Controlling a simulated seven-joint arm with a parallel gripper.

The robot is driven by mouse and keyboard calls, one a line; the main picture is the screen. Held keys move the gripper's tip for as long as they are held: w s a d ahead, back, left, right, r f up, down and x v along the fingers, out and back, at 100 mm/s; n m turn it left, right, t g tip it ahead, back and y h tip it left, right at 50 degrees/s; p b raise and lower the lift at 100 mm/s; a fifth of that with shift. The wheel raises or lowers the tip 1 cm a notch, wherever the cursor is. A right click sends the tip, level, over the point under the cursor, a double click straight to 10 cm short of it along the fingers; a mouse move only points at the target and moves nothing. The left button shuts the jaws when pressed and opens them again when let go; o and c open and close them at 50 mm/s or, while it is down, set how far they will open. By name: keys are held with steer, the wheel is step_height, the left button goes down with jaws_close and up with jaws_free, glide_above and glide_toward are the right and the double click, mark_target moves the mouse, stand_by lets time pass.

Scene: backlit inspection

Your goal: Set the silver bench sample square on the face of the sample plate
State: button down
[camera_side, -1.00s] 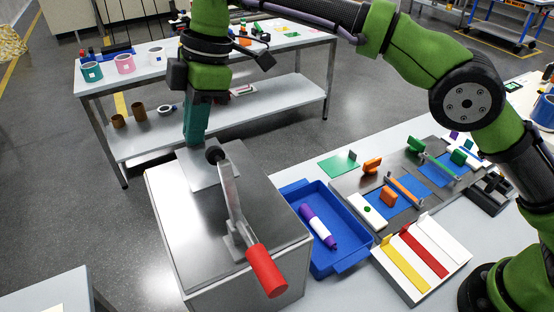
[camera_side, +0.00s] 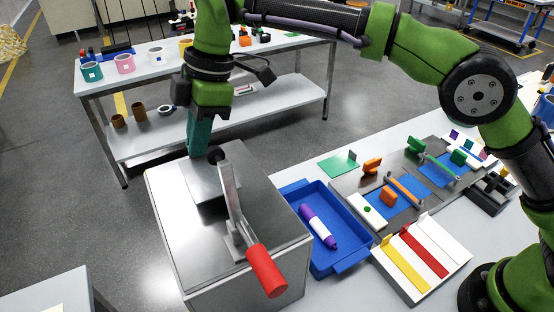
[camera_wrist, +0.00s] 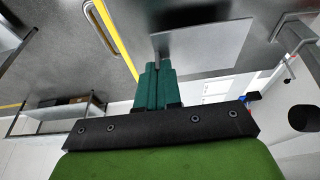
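The silver bench sample (camera_side: 202,178) is a thin grey square sheet, close over the far part of a steel-topped block (camera_side: 195,258) that looks like the sample plate. I cannot tell whether the sheet touches the top. My gripper (camera_side: 197,145) is above the sheet's far edge, its teal fingers pointing down. In the wrist view, the fingers of my gripper (camera_wrist: 158,68) are close together at the edge of the sample (camera_wrist: 210,46) and seem shut on it. The lever hides part of the sheet in the side view.
A lever with a red handle (camera_side: 266,270) and a black knob (camera_side: 215,155) stands on the block, close to the sheet. A blue tray (camera_side: 291,200) with a purple-and-white marker (camera_side: 319,226) sits to the right. Other fixtures lie farther right.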

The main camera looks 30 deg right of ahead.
steer(key=shift+f, duration=0.25)
steer(key=shift+f, duration=0.75)
steer(key=shift+f, duration=0.1)
steer(key=c, duration=1.2)
jaws_free()
steer(key=shift+c, duration=0.2)
steer(key=v, duration=0.7)
steer(key=shift+d+r, duration=0.15)
steer(key=shift+r, duration=0.15)
